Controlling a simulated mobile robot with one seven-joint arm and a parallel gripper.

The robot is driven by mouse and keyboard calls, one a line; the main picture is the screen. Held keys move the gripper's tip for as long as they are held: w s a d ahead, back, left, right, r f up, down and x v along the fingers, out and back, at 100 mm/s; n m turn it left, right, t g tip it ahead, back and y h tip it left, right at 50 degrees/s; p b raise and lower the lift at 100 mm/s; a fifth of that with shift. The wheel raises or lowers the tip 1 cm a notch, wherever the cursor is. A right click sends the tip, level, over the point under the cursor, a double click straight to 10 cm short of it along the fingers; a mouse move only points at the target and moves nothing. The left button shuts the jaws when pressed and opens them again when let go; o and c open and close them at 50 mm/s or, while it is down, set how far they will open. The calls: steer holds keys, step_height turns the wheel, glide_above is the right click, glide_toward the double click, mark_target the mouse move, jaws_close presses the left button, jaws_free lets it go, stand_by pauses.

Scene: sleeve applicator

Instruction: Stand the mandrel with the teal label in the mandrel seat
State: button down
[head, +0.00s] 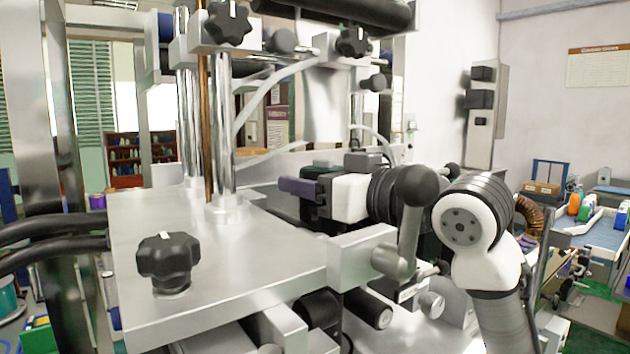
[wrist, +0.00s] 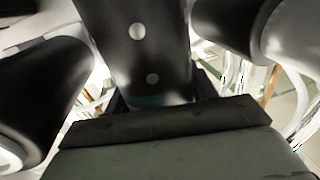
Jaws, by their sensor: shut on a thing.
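My gripper (head: 300,188) is behind the machine's front metal plate in the head view, pointing left, with a purplish bar at its tip. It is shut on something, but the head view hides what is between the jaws. In the wrist view, a dark piece with two pale round spots reaches down to the jaw edge. A small teal patch (wrist: 150,101) at its lower end fits the mandrel's teal label. The rest of the mandrel cannot be made out. I cannot pick out the mandrel seat in either view, nor tell whether the mandrel touches it.
The machine's metal plate (head: 220,265) carries a black star knob (head: 168,258) and upright chrome columns (head: 222,130). A black ball-ended lever (head: 412,190) stands close in front of my arm. Hoses (head: 50,235) run in at left. Room around the gripper looks tight.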

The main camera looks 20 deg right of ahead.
steer(key=shift+c, duration=2)
jaws_free()
steer(key=shift+f, duration=0.1)
steer(key=s+a+b+v, duration=0.1)
steer(key=b+v, duration=0.3)
steer(key=v, duration=1.9)
steer(key=shift+s, duration=0.3)
steer(key=shift+a+f, duration=0.1)
